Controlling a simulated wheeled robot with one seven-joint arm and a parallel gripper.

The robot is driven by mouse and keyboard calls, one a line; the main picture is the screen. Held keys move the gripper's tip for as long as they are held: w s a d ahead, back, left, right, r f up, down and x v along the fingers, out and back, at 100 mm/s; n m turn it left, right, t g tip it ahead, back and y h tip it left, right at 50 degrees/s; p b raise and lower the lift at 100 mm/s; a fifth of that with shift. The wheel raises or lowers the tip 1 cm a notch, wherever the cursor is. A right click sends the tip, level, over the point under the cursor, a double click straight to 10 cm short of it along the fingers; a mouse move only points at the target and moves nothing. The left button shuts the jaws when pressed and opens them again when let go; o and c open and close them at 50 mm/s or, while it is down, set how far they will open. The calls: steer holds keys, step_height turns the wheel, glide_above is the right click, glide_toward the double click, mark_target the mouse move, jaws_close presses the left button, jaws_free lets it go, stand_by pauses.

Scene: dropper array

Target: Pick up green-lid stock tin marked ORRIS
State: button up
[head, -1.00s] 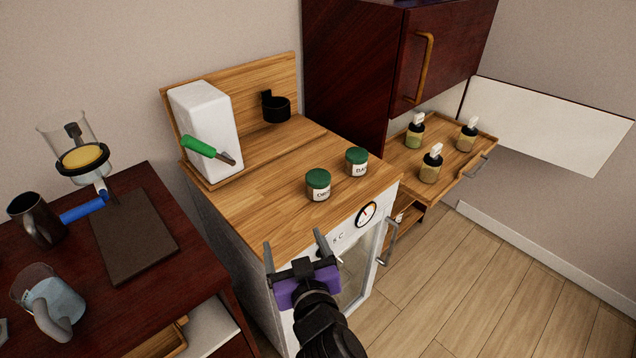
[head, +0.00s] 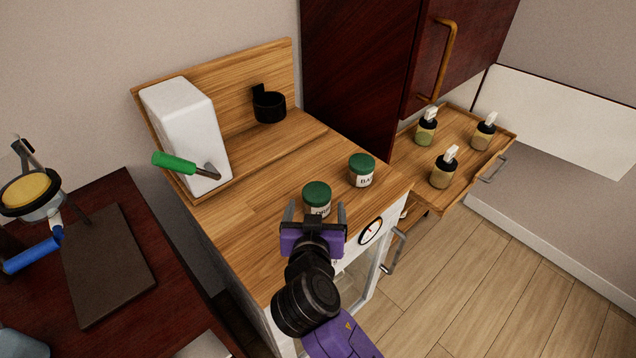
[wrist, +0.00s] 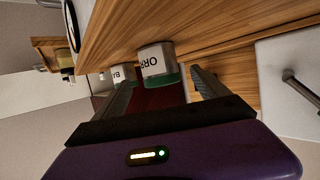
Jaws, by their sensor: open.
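The ORRIS tin (head: 317,197) is a small pale tin with a dark green lid, standing upright on the wooden top of the white cabinet. In the wrist view its label, starting "ORR", shows on the tin (wrist: 155,60), ahead between the fingers. My gripper (head: 314,212) is open and just in front of the tin, its fingers overlapping the tin's lower part in the head view. I cannot tell whether they touch it. A second green-lid tin (head: 362,171), its label starting "BA", stands to the right and farther back; it shows in the wrist view too (wrist: 122,74).
A white dispenser (head: 185,135) with a green handle (head: 174,162) stands at the left of the wooden top. A black cup holder (head: 269,106) is behind. Several pump bottles stand on a wooden tray (head: 462,175) at right. A dark cabinet (head: 355,80) hangs above.

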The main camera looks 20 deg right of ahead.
mark_target(317, 204)
steer(key=x, duration=0.3)
steer(key=shift+w+d+r+p, duration=0.1)
steer(key=shift+w+d+p, duration=0.1)
steer(key=shift+w+p, duration=0.15)
steer(key=shift+p+x, duration=0.5)
steer(key=shift+x, duration=1.9)
steer(key=shift+a, duration=0.1)
steer(key=shift+c, duration=0.2)
steer(key=c, duration=1.4)
steer(key=shift+r, duration=0.1)
steer(key=shift+c, duration=0.7)
steer(key=shift+r, duration=0.1)
